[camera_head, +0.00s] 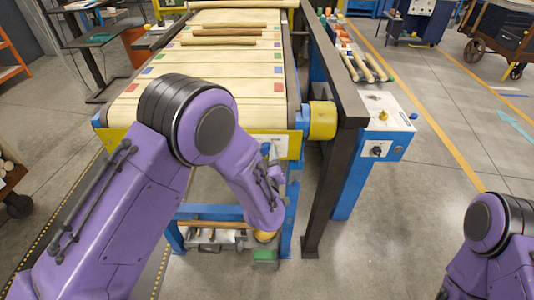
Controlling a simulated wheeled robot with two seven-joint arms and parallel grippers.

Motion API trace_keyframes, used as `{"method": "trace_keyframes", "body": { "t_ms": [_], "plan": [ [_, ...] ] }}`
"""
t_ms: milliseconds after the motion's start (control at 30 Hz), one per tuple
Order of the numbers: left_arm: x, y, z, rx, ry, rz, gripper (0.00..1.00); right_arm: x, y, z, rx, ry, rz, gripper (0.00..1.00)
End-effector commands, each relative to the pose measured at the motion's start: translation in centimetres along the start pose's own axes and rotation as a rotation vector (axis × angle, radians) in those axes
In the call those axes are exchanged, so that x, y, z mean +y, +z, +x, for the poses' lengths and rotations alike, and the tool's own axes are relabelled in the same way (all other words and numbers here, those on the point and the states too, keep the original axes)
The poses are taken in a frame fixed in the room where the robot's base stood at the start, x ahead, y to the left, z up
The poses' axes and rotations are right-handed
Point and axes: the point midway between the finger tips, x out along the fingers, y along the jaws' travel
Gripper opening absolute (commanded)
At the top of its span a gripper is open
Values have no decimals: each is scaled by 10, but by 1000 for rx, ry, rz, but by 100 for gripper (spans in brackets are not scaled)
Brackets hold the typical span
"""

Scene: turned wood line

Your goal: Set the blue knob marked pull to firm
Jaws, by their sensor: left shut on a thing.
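My left gripper (272,160) shows only as small grey parts beside the forearm, in front of the conveyor's yellow end panel (290,146). It is shut on what looks like the blue knob, which is mostly hidden; its mark and setting cannot be read. Only the bend of my right arm shows at the lower right, and my right gripper is out of view.
The conveyor belt (225,73) carries several wooden rods (218,43). A dark post and rail stand right of it. A blue control box (388,125) has a black knob (377,151) on its front. A low shelf sits under the conveyor.

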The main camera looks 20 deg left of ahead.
Motion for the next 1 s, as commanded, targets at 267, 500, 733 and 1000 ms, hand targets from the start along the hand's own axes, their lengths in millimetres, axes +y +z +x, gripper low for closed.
{"method": "trace_keyframes", "body": {
  "t_ms": [267,500,733,1000],
  "plan": [
    [0,3,-2,-8,1,90,7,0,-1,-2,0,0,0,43],
    [0,3,-2,-9,1,110,7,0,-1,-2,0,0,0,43],
    [0,4,-2,-9,1,109,7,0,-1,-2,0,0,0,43],
    [0,2,-1,-6,0,107,63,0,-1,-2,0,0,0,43]
  ]
}}
